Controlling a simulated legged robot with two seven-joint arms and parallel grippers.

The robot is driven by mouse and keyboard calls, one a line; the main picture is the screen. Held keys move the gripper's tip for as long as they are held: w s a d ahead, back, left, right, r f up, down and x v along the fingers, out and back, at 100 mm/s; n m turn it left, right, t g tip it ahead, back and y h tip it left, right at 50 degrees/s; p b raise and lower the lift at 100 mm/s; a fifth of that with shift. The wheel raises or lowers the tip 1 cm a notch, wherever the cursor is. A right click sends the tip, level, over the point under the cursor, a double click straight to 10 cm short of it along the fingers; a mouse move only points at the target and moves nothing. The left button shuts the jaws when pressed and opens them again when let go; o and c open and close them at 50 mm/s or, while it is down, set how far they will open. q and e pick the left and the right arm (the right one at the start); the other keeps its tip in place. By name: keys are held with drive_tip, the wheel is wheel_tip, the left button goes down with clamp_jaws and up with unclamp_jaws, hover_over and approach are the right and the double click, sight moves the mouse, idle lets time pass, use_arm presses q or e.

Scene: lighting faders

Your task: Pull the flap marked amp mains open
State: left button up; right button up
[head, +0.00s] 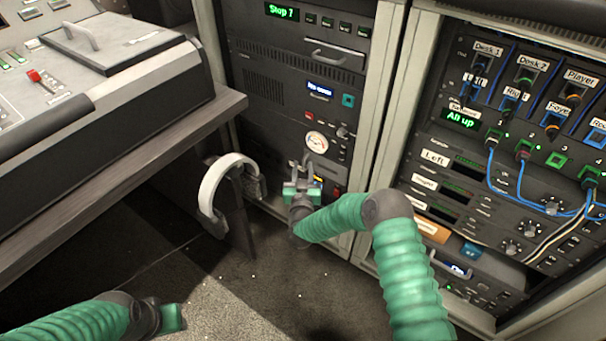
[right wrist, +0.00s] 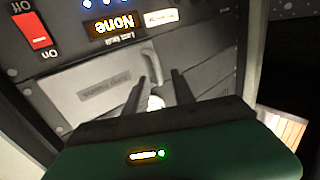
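The right wrist view looks at the rack upside down. It shows a grey flap (right wrist: 103,87) with a raised handle (right wrist: 150,64); the plate on it is too blurred to read. The flap looks shut, flush with the panel. My right gripper (right wrist: 159,80) is open, its dark fingers on either side of the handle's near end. I cannot tell whether they touch it. In the head view my right gripper (head: 305,166) is at the lower part of the middle rack and hides the flap. My left gripper (head: 172,318) is low at the left, its fingers unclear.
A red switch (right wrist: 36,39) and a lit display (right wrist: 113,25) border the flap. Headphones (head: 213,192) hang left of my right gripper, by the desk edge (head: 130,165). Patch cables (head: 510,195) cross the right rack (head: 480,170). The floor before the racks is clear.

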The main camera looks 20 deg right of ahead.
drive_tip(key=shift+w+d, duration=0.15)
drive_tip(key=shift+w, duration=0.2)
drive_tip(key=shift+c, duration=0.2)
clamp_jaws()
drive_tip(key=shift+a, duration=0.25)
idle(0.8)
